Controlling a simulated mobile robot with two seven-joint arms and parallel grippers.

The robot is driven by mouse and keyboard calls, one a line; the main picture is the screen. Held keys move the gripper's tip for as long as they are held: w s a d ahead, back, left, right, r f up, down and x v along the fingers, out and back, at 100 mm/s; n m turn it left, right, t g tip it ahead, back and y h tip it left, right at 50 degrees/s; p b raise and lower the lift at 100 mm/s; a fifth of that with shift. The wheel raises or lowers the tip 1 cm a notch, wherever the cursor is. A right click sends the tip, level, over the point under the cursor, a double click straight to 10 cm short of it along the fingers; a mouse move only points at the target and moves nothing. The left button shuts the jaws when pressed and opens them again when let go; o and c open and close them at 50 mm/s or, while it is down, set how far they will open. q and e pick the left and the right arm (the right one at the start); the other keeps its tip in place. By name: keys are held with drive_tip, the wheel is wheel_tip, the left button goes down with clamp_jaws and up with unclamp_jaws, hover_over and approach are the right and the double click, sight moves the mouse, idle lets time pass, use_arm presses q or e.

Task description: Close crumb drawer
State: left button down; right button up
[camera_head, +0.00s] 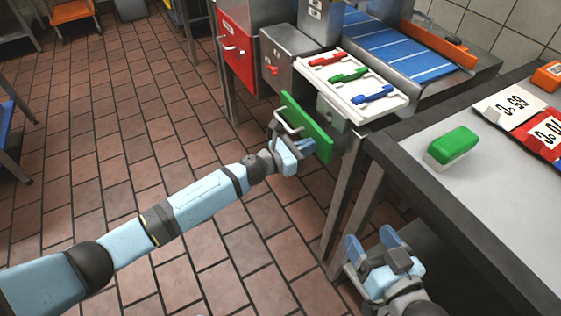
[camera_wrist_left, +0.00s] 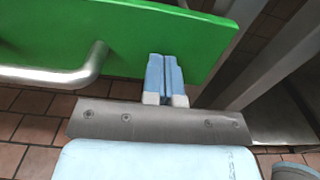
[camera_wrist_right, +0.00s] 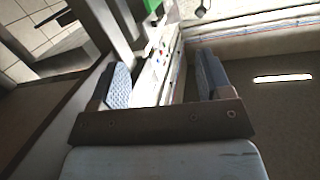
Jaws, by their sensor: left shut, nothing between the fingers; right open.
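The crumb drawer has a green front panel (camera_head: 308,128) with a bent metal handle (camera_head: 287,122). It stands out from the grey machine, below the white tray of coloured handles. The green panel (camera_wrist_left: 150,30) and handle (camera_wrist_left: 75,75) also fill the top of the left wrist view. My left gripper (camera_head: 303,148) is shut and empty, its fingertips (camera_wrist_left: 166,75) at the panel's lower part beside the handle. I cannot tell if they touch it. My right gripper (camera_head: 370,246) is open and empty, low beside the grey table; its spread fingers show in the right wrist view (camera_wrist_right: 164,80).
A white tray (camera_head: 398,104) holds red, green and blue handled pieces. A red drawer front (camera_head: 237,48) is further left, and a blue conveyor (camera_head: 385,48) lies behind. The grey table (camera_head: 440,205) at right carries a green block (camera_head: 455,146) and price signs. Tiled floor at left is largely open.

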sight(320, 139)
use_arm(q)
drive_tip(key=b+x, duration=0.1)
drive_tip(key=x, duration=0.3)
drive_tip(key=shift+w+d, duration=0.1)
drive_tip(key=shift+r, duration=0.2)
use_arm(e)
drive_tip(key=r, duration=0.1)
drive_tip(key=a+r+t, duration=0.1)
drive_tip(key=r+y, duration=0.1)
drive_tip(key=shift+a, duration=0.25)
use_arm(q)
drive_tip(key=shift+r, duration=0.1)
